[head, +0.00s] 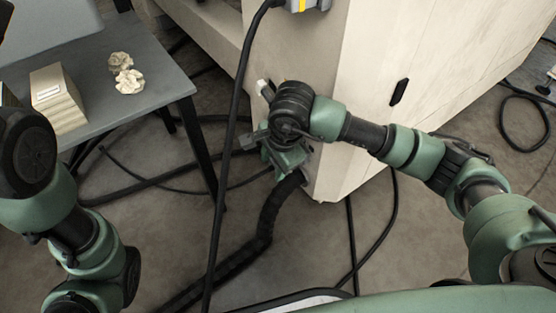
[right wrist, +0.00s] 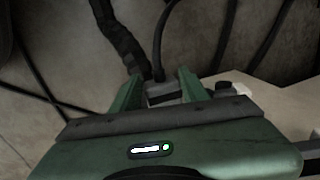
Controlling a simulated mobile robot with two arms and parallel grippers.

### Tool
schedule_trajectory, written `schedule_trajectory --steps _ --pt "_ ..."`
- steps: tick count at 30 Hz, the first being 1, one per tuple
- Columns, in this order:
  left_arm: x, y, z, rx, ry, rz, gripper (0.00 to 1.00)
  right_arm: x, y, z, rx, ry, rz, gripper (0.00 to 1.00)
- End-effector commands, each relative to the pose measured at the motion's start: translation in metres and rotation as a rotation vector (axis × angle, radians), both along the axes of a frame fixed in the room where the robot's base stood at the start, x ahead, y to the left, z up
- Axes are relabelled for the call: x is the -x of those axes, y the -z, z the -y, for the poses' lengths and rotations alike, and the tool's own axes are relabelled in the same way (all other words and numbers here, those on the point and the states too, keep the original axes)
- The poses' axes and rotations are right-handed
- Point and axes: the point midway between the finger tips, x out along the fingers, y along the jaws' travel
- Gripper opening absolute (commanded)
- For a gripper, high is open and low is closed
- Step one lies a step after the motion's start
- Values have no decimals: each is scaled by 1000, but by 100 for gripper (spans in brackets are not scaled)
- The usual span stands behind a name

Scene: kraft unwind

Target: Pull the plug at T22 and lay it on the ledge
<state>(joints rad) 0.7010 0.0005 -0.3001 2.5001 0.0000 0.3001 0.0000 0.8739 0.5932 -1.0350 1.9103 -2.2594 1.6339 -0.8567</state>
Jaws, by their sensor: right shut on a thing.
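My right gripper (head: 283,165) is low at the near corner of the cream cabinet (head: 345,150), pointing down. In the right wrist view its two fingers (right wrist: 162,92) are shut on a grey block, which I take for the plug (right wrist: 166,97). A dark cable (right wrist: 158,55) runs away from the plug. The wrist and fingers hide the plug in the head view, and I cannot tell whether it is still seated. No T22 label is readable, and I cannot pick out the ledge. My left arm shows at the left edge, but its gripper is out of view.
A grey table (head: 160,75) at the left holds a cardboard-coloured block (head: 58,98) and crumpled paper (head: 127,77). A black cable (head: 228,150) hangs in front of the cabinet. A thick ribbed hose (head: 268,215) and several cables cross the floor.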

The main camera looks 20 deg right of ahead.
Motion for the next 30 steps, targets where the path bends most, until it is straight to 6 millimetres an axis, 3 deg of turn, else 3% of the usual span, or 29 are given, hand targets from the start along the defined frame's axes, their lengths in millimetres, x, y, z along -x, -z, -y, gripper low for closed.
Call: schedule_trajectory --steps 15,30 --pt "0 -1 0 0 0 -1 61 9 -1 -25 -1 -1 1 0" --pt "0 -1 0 0 0 -1 61 10 0 -28 0 0 1 0"
